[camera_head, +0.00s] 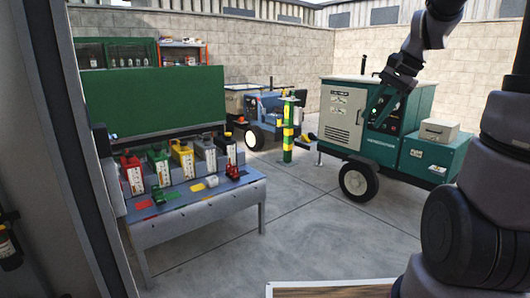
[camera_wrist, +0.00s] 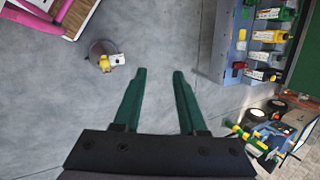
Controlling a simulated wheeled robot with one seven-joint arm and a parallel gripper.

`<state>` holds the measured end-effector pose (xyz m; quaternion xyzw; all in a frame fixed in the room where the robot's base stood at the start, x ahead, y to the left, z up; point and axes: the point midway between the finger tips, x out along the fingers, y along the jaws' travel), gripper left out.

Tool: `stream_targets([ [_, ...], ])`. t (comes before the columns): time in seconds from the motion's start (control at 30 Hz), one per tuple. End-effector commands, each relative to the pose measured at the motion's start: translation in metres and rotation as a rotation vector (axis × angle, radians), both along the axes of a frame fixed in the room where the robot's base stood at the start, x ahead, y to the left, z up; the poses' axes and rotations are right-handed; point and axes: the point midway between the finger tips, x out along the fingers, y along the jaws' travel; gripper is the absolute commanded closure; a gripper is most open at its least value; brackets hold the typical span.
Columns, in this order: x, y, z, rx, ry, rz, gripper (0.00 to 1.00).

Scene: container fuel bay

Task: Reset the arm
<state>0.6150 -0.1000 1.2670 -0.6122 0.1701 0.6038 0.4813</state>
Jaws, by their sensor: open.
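My gripper (camera_wrist: 157,75) shows in the wrist view with its two green fingers spread apart and nothing between them. Bare grey concrete lies beyond the fingertips.
A grey table (camera_head: 205,207) with several coloured canisters (camera_head: 181,157) stands at left. A green generator trailer (camera_head: 385,130) stands at right, partly behind my arm. A yellow-green post (camera_head: 288,130) and blue tractor (camera_head: 262,108) are farther back. The concrete floor (camera_head: 300,215) between is clear.

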Motion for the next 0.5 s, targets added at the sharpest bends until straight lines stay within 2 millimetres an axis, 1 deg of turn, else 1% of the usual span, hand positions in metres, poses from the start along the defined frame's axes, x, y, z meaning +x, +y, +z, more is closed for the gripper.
stream_targets([
  [0.03, -0.017, 0.009, 0.013, -0.045, -0.058, 0.051, 0.59],
  [0.2, -0.067, 0.028, 0.04, -0.192, -0.233, 0.214, 0.59],
  [0.3, -0.094, 0.035, 0.05, -0.273, -0.336, 0.298, 0.59],
  [0.4, -0.117, 0.039, 0.056, -0.342, -0.423, 0.369, 0.59],
  [0.5, -0.133, 0.041, 0.059, -0.393, -0.488, 0.42, 0.59],
])
